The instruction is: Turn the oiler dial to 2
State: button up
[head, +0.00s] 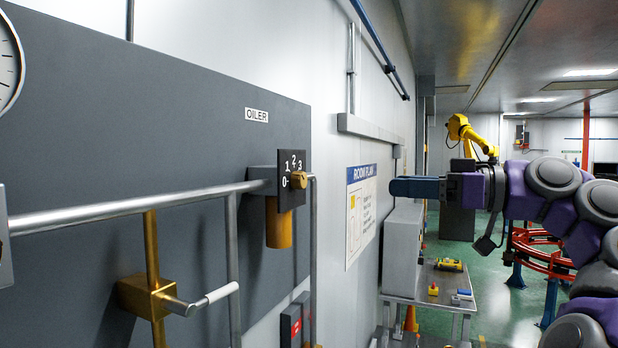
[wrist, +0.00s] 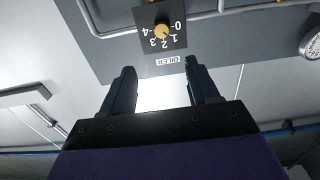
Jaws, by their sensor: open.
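The oiler dial is a brass knob (head: 299,180) on a black plate (head: 284,158) with white numbers, under an OILER label (head: 256,115). In the wrist view the knob (wrist: 162,30) and plate appear upside down, with numbers 0 to 4 around the knob. I cannot tell firmly which number the knob points at. My gripper (head: 392,188) is to the right of the dial in the head view, apart from it. In the wrist view its two fingers (wrist: 160,68) are spread and empty, with the dial beyond their tips.
A grey pipe (head: 120,212) runs along the panel to the dial. A brass valve with a light handle (head: 208,298) is below it. A brass cylinder (head: 279,226) hangs under the dial. A room plan sign (head: 361,212) is on the wall.

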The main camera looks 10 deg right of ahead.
aim_at(305, 182)
jog(key=b+x, duration=0.2)
jog(key=x, duration=1.5)
jog(key=shift+w+a+f, duration=0.1)
jog(key=shift+a, duration=0.1)
jog(key=shift+c, duration=0.3)
jog(key=c, duration=1)
